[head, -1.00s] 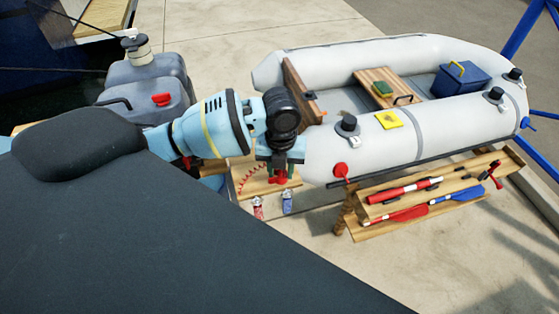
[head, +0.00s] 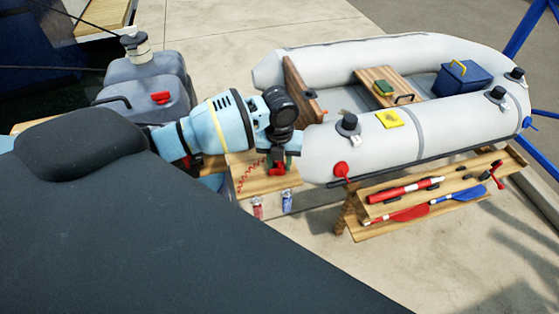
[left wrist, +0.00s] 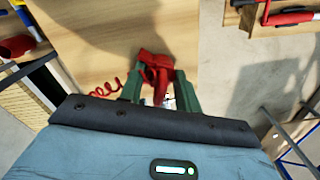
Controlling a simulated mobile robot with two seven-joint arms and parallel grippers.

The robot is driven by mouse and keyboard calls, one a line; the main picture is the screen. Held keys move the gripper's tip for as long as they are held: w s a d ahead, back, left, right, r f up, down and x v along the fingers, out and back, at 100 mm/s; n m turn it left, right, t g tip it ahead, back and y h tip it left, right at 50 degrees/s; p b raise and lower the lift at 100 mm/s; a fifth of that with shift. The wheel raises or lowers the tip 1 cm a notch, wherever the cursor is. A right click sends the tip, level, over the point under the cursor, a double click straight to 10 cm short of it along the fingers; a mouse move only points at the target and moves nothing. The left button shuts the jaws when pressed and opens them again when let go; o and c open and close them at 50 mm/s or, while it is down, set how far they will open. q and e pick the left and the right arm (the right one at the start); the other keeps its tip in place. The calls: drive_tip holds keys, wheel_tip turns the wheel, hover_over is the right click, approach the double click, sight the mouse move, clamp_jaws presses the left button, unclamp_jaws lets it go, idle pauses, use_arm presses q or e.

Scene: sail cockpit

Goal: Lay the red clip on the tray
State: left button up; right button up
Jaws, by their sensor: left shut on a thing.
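My left gripper (head: 278,165) is over a wooden tray-like board (head: 262,186) beside the grey inflatable boat. In the left wrist view the gripper's green fingers (left wrist: 156,88) are shut on a red clip (left wrist: 152,66). The board (left wrist: 98,28) fills the upper left of that view, behind the clip. I cannot tell whether the clip touches the board. In the head view only a little red of the clip shows, the rest hidden by the gripper. My right gripper is not in view.
A red coiled cord (head: 250,172) lies on the board's left part. A red can (head: 257,208) and a blue can (head: 287,201) are at its front edge. A wooden rack (head: 450,197) with paddles stands right. The boat (head: 330,155) is close behind the gripper.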

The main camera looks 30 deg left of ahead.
use_arm(q)
drive_tip(key=shift+f, duration=0.15)
drive_tip(key=o, duration=1)
drive_tip(key=shift+c, duration=0.2)
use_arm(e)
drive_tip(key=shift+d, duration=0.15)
use_arm(q)
wheel_tip(320, 180, up, 11)
drive_tip(key=shift+r+p, duration=0.2)
drive_tip(key=shift+p, duration=0.2)
drive_tip(key=shift+r, duration=0.5)
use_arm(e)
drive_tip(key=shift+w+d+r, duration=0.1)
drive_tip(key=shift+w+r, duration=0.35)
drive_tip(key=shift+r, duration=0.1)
use_arm(q)
drive_tip(key=shift+d+f, duration=0.1)
